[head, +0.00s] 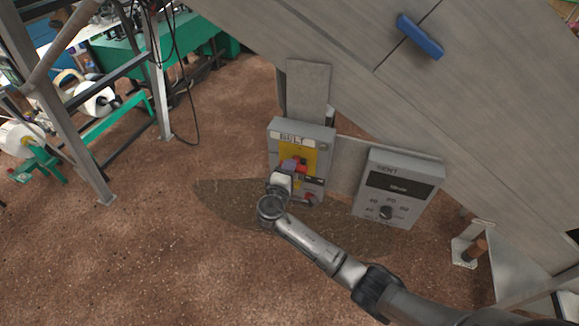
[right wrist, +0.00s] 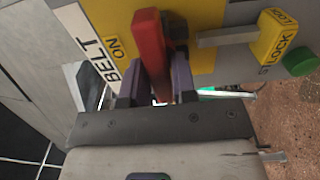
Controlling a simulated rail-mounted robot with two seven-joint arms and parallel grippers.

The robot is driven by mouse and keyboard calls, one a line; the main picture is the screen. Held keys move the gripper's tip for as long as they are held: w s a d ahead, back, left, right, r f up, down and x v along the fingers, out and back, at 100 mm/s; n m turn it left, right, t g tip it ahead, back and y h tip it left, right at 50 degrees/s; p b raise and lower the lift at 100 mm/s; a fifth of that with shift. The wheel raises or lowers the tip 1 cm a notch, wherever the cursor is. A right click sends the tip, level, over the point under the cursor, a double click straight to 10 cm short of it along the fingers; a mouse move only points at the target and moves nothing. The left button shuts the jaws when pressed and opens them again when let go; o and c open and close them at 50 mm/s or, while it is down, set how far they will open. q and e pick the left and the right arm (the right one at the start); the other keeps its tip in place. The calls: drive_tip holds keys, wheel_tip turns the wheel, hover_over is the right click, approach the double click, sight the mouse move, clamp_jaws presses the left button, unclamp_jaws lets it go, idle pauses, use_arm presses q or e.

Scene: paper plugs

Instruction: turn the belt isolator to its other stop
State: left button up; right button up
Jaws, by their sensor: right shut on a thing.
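The belt isolator is a grey box (head: 325,140) marked BELT, with a yellow plate and a red handle (head: 299,163). My right gripper (head: 287,174) is at the front of this box. In the right wrist view the red handle (right wrist: 150,45) stands between my two dark fingers (right wrist: 158,82), which are shut on it. An ON label (right wrist: 118,47) lies beside the handle, left of it in that view. The handle's lower part is hidden by the gripper. My left gripper is in neither view.
A grey box with a dial knob (head: 386,212) stands right of the isolator. A yellow LOCK piece (right wrist: 278,38) and a green round part (right wrist: 300,62) sit right of the handle. A blue handle (head: 420,36) is on the large grey panel above. Brown floor (head: 150,240) is clear at left.

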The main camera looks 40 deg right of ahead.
idle(0.4)
drive_tip(key=o, duration=0.8)
drive_tip(key=v, duration=1.4)
drive_tip(key=shift+b, duration=0.45)
drive_tip(key=shift+w, duration=0.1)
